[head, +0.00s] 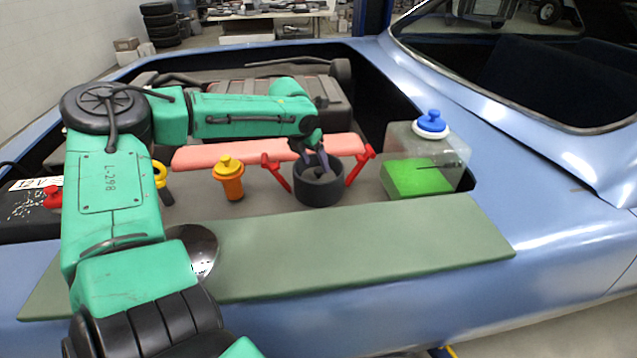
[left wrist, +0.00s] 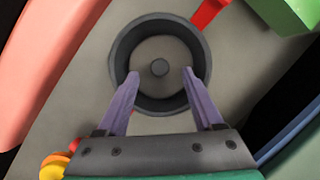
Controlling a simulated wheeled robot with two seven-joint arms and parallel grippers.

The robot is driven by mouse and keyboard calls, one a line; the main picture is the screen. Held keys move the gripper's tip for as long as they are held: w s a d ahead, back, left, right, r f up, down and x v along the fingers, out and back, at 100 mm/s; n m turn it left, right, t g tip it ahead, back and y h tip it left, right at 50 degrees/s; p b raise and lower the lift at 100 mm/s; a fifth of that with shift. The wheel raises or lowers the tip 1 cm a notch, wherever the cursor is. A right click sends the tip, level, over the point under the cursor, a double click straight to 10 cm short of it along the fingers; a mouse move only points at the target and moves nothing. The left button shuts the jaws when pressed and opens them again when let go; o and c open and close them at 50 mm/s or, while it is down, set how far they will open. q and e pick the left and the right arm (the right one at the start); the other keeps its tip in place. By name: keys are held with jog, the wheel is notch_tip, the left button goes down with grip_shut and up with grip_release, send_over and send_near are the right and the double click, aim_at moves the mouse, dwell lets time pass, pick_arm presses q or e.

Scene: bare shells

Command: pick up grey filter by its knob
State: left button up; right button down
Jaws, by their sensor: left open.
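The grey filter (head: 319,190) is a dark round cup between two red handles in the engine bay. In the left wrist view it is a dark ring (left wrist: 122,48) with a small round knob (left wrist: 160,68) at its centre. My left gripper (head: 321,160) reaches in from the left above the filter, pointing down. In the left wrist view its two purple fingers (left wrist: 160,76) are open and empty, one on each side of the knob, with gaps to it. I cannot tell how far above the knob the tips are. My right gripper is not in view.
Red handles (head: 360,165) flank the filter closely. An orange yellow-capped plug (head: 229,180) stands to the left. A clear tank with green liquid (head: 420,179) and a blue cap (head: 431,122) stands to the right. A pink strip (head: 225,155) lies behind; a green mat (head: 370,243) covers the front edge.

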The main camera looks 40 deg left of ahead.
aim_at(316, 174)
pick_arm(q)
jog(key=shift+x, duration=1.3)
grip_shut()
jog(key=shift+r, duration=0.1)
